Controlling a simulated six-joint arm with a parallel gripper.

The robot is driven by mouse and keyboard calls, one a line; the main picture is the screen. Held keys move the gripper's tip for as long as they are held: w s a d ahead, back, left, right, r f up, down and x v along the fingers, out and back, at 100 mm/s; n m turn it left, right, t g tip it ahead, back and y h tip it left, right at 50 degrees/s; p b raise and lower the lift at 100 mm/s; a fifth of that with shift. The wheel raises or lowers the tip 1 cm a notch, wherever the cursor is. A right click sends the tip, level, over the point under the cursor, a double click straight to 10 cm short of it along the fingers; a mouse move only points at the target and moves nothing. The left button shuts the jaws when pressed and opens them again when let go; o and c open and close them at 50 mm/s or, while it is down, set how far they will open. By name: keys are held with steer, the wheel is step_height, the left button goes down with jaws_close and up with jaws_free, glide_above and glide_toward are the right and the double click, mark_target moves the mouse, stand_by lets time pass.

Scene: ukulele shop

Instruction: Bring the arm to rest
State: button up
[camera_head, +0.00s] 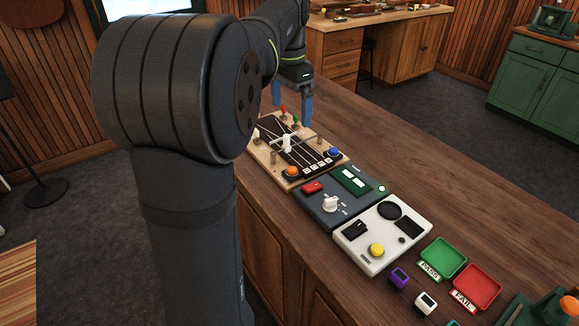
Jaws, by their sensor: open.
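My gripper (293,105) shows in the head view at the upper middle, with its blue fingers pointing down. It is open and apart from the wooden board panel (272,156) just below and in front of it. My dark arm fills the left and middle of the view and hides part of the counter.
On the wooden counter (430,190) stand a dark grey box (318,211) with a dial, a white box (358,252) with a yellow button, a green tray (443,257) and a red tray (478,286).

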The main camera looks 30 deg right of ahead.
step_height(320, 180, down, 10)
steer(key=shift+r, duration=0.25)
stand_by(0.6)
step_height(320, 180, up, 10)
stand_by(0.5)
steer(key=shift+c, duration=1.3)
steer(key=f, duration=0.9)
steer(key=shift+s+d+f, duration=0.15)
steer(key=shift+d+f, duration=0.05)
steer(key=shift+f, duration=0.05)
jaws_close()
glide_above(292, 168)
step_height(292, 168, down, 5)
steer(key=shift+r, duration=0.1)
steer(key=shift+f, duration=0.6)
